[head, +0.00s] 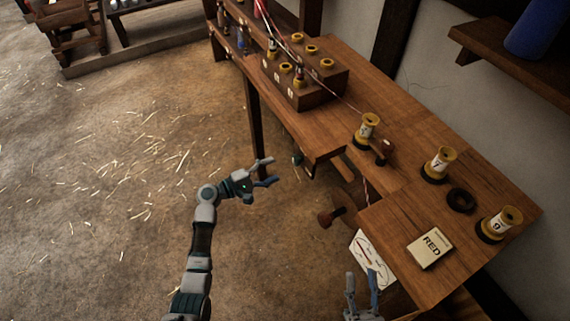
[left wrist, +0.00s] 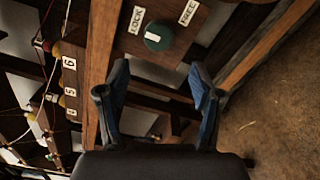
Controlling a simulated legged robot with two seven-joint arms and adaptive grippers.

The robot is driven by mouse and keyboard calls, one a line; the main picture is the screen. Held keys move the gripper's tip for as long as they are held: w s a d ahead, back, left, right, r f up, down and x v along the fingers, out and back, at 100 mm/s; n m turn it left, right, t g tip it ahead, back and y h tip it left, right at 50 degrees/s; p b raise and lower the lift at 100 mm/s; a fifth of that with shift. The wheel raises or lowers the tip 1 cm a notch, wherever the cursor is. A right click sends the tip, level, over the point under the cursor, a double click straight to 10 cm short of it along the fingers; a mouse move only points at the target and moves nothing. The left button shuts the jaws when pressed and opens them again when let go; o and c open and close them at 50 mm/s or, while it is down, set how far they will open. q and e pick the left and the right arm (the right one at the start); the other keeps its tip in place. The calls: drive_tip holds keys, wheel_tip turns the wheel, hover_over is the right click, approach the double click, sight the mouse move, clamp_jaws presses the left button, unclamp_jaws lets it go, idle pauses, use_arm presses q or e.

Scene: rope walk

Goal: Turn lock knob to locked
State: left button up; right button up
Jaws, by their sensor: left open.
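The lock knob (left wrist: 162,43) is a round dark green knob with a white mark, on a wooden panel in the left wrist view. A LOCK label (left wrist: 137,19) is at its upper left and a FREE label (left wrist: 188,12) at its upper right. I cannot tell clearly which label the mark points to. In the head view a small dark green piece (head: 297,160) under the bench edge seems to be the knob. My left gripper (head: 271,171) is open and empty, fingers towards the knob and apart from it. My right gripper (head: 361,283) is open at the bottom.
A wooden handle (head: 331,217) juts out below the bench. The straw-strewn floor (head: 130,170) at left is clear.

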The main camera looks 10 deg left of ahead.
use_arm(q)
drive_tip(key=v, duration=0.4)
drive_tip(key=shift+a+f, duration=0.1)
drive_tip(key=shift+a, duration=0.05)
